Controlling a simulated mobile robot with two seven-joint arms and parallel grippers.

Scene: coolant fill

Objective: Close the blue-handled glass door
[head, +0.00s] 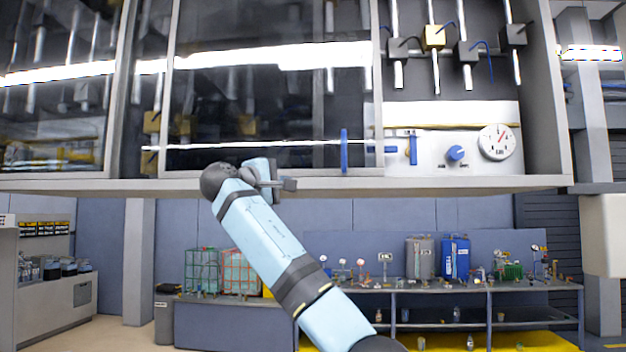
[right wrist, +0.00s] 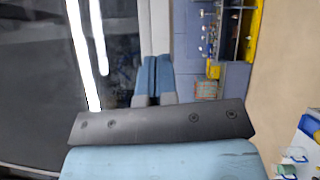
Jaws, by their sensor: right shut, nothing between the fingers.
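The glass door (head: 270,95) is a dark framed pane in the middle of the wall cabinet in the head view. Its upright blue handle (head: 344,150) stands near the pane's lower right corner. Right of the door, the cabinet bay is open. My right gripper (head: 289,184) is shut and empty, at the cabinet's lower front edge, left of and a little below the handle. I cannot tell whether it touches the edge. In the right wrist view, the shut fingers (right wrist: 157,60) lie over the pale ledge, with dark glass (right wrist: 35,80) to their left. My left gripper is out of view.
The open bay holds several valves (head: 434,38), a dial gauge (head: 496,142), a blue knob (head: 455,153) and a blue lever (head: 412,148). Another glass pane (head: 50,100) is at the left. Below stands a bench (head: 440,287) with containers. The floor at lower left is clear.

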